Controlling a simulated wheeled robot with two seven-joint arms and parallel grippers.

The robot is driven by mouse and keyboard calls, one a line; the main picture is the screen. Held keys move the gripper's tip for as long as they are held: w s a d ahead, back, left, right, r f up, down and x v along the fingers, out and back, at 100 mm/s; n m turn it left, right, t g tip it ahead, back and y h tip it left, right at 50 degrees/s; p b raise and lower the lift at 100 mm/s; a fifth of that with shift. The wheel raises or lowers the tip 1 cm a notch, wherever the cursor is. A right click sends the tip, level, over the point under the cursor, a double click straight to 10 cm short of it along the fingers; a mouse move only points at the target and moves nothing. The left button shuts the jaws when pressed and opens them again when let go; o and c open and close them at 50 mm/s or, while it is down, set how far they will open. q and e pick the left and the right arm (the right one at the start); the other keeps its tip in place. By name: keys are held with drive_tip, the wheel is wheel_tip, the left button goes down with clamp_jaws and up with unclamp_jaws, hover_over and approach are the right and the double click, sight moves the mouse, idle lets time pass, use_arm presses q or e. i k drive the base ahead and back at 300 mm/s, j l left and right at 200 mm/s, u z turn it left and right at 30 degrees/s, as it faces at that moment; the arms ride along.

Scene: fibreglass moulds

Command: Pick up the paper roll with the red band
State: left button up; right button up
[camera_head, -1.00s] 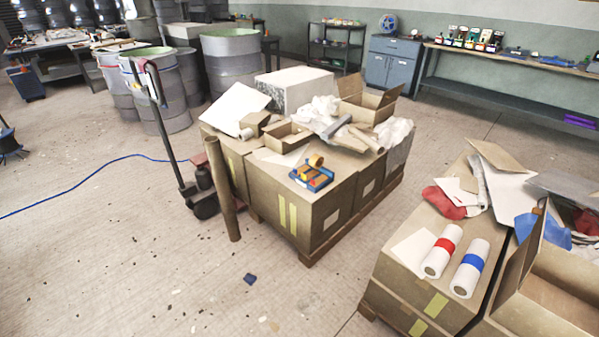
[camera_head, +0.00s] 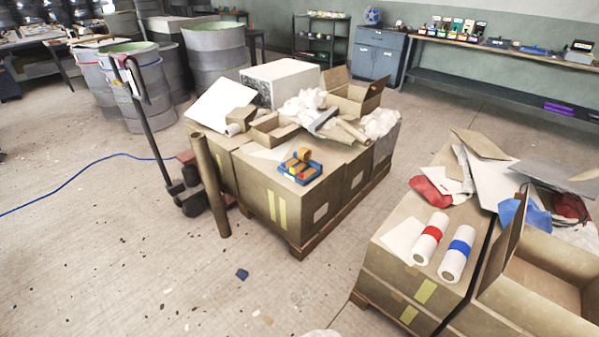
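The white paper roll with the red band (camera_head: 430,239) lies on top of the right-hand pallet of cardboard boxes (camera_head: 384,258), near its front left side. A similar white roll with a blue band (camera_head: 458,254) lies just to its right, roughly parallel, with a small gap between them. A flat white sheet lies just left of the red-banded roll. Neither of my grippers shows in the head view. A small pale shape at the bottom edge is too cut off to identify.
A second box pallet (camera_head: 300,215) stands left of centre, with a blue tray (camera_head: 299,172), paper and open cartons on top. A pallet jack (camera_head: 150,130) and a brown tube (camera_head: 210,184) stand at its left. An open carton (camera_head: 545,270) is right of the rolls. Floor between the pallets is clear.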

sight(422, 252)
drive_tip(key=i+j+z, duration=0.1)
drive_tip(key=z, duration=0.4)
drive_tip(key=i+j+z, duration=0.2)
drive_tip(key=z, duration=0.3)
drive_tip(key=i+j+z, duration=0.25)
drive_tip(key=z, duration=0.25)
